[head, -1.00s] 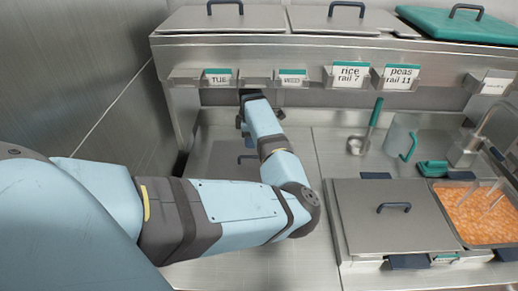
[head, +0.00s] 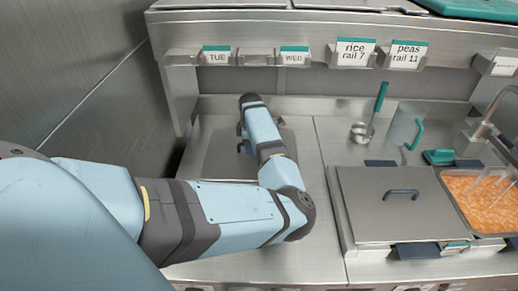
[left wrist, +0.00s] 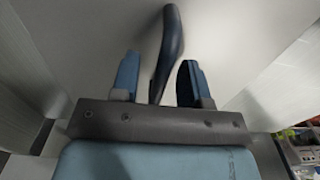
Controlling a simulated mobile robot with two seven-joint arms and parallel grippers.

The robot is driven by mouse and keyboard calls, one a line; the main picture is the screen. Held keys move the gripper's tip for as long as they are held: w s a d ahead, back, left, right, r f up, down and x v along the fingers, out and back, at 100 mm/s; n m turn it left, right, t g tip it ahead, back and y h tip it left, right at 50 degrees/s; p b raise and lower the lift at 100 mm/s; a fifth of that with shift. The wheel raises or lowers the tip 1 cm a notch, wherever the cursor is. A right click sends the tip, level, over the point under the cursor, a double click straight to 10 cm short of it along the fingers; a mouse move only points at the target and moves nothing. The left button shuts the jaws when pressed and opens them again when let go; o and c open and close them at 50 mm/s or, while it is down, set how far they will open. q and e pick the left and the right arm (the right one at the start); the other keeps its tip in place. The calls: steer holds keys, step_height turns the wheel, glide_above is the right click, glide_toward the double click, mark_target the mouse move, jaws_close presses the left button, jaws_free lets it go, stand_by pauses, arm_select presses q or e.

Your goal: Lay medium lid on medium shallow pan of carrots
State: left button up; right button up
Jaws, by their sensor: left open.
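A flat grey lid (head: 222,152) lies on the counter at the left in the head view, partly hidden by my left arm. Its dark handle (left wrist: 167,50) shows in the left wrist view, rising between and beyond the two fingers. My left gripper (left wrist: 158,78) is open, with one blue finger on each side of the handle. In the head view my left gripper (head: 243,142) is over the lid, and its fingertips are mostly hidden. The pan of orange carrots (head: 482,203) stands uncovered at the right edge, with metal utensils in it. My right gripper is out of view.
A lidded pan (head: 385,212) stands left of the carrots. Behind it are a ladle (head: 366,128), a clear jug (head: 402,128) and a teal-handled item (head: 438,157). A raised shelf with label cards (head: 295,55) runs along the back. A metal wall is at left.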

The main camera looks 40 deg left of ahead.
arm_select(q)
steer(key=shift+c, duration=0.2)
jaws_close()
steer(key=shift+r, duration=0.15)
step_height(320, 180, up, 5)
steer(key=p, duration=0.5)
